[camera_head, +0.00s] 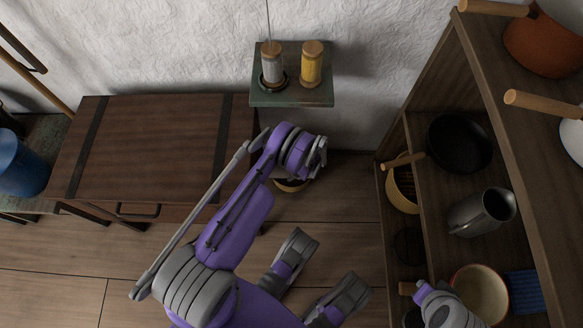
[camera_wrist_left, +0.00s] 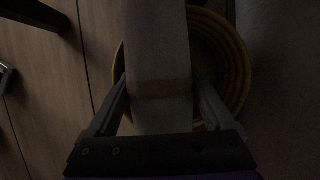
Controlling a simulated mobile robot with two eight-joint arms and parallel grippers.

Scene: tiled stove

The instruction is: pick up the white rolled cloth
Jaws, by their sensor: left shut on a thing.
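The white rolled cloth (camera_wrist_left: 157,40) runs upright through the left wrist view, with a tan band (camera_wrist_left: 160,88) around it. My left gripper (camera_wrist_left: 160,100) is shut on it, one finger on each side. Behind the cloth shows a round yellow-brown ribbed container (camera_wrist_left: 225,55). In the head view the left wrist covers the left gripper and the cloth. Only part of the container's rim (camera_head: 291,186) shows under that wrist. My right arm's end (camera_head: 425,292) is at the lower right, beside the shelf; its jaws cannot be made out.
A wooden chest (camera_head: 150,140) stands left of my left arm. A small green wall shelf (camera_head: 292,99) with two jars is just beyond the wrist. A tall shelf unit (camera_head: 455,70) with pans, a metal jug (camera_head: 482,211) and bowls fills the right. Plank floor (camera_head: 335,215) is open between.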

